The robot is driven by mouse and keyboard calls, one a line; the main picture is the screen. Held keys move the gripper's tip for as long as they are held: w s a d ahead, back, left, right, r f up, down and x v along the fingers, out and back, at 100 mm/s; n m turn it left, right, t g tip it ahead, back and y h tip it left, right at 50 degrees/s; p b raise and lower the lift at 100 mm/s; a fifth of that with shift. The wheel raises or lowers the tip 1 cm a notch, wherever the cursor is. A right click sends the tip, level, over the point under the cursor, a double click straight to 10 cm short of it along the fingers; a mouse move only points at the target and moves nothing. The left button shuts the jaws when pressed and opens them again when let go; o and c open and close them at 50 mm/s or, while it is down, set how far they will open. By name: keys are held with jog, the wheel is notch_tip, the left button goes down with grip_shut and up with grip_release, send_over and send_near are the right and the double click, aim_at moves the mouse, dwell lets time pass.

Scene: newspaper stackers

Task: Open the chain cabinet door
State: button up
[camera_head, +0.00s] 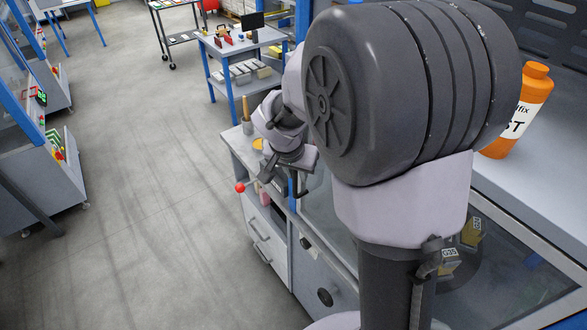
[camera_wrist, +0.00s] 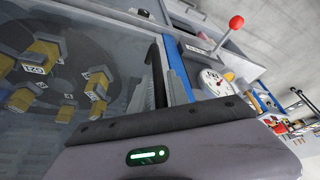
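A grey workbench cabinet with a glass-fronted section (camera_head: 325,215) stands below and beyond my arm. Through the glass are yellow labelled blocks (camera_head: 449,262), which also show in the wrist view (camera_wrist: 44,55). I cannot tell for sure which panel is the chain cabinet door. My gripper (camera_head: 297,185) hangs beside the cabinet's blue post, partly hidden by my arm. In the wrist view a dark upright bar (camera_wrist: 158,78) stands near the blue strip; its contact with my gripper is unclear.
A lever with a red ball (camera_head: 239,187) sticks out left of the cabinet, and shows in the wrist view (camera_wrist: 236,22). Drawers with bar handles (camera_head: 262,252) are below it. An orange bottle (camera_head: 520,110) stands on the right worktop.

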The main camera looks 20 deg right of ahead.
jog(key=shift+c, duration=0.4)
grip_shut()
dwell(1.1)
